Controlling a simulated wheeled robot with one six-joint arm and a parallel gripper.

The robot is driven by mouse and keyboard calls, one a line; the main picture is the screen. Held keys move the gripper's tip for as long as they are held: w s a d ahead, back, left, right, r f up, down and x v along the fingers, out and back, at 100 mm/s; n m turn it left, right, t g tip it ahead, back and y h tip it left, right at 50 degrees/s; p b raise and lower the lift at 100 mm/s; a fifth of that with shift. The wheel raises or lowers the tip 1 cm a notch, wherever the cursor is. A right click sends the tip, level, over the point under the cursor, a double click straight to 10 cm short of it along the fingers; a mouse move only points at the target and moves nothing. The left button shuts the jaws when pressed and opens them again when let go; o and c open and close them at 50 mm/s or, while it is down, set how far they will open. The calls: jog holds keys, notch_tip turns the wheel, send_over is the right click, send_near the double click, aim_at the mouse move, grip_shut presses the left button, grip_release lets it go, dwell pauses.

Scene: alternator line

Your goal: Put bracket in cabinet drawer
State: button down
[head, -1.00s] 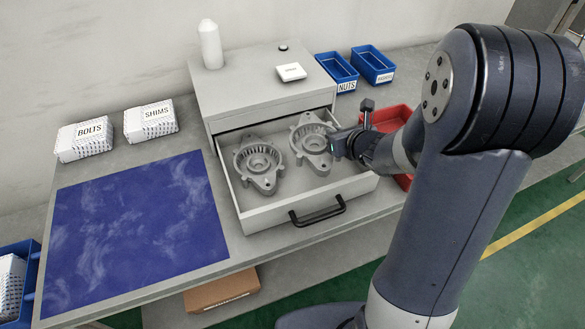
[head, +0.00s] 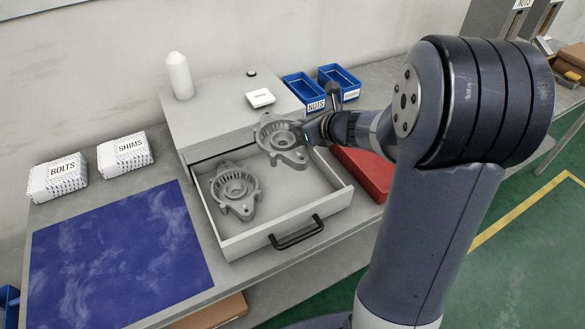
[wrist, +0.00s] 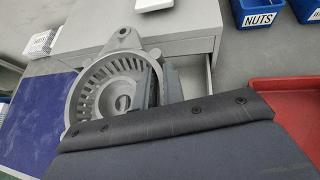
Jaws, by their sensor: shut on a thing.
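The open cabinet drawer (head: 300,206) juts out from the grey cabinet (head: 215,124) on the bench. One grey bracket (head: 235,191) lies inside the drawer at the left. My gripper (head: 303,134) is shut on a second grey bracket (head: 280,142), gripping it at its right side. The held bracket appears above the back right part of the drawer; its exact height is hard to tell. In the wrist view the held bracket (wrist: 98,88) shows its slotted round face, partly hidden by my gripper (wrist: 158,85).
A red bin (head: 362,175) stands right of the drawer, close to my arm. Blue bins (head: 307,92) sit behind it. A white bottle (head: 179,76) and small box (head: 260,98) are on the cabinet.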

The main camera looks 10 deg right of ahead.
notch_tip(320, 180, down, 13)
jog(key=shift+r+b, duration=0.15)
jog(key=shift+b, duration=0.7)
jog(key=shift+f+b, duration=0.35)
jog(key=shift+b, duration=0.1)
jog(key=shift+f+b, duration=0.25)
jog(key=shift+b, duration=0.1)
jog(key=c, duration=2)
grip_release()
jog(key=o, duration=0.5)
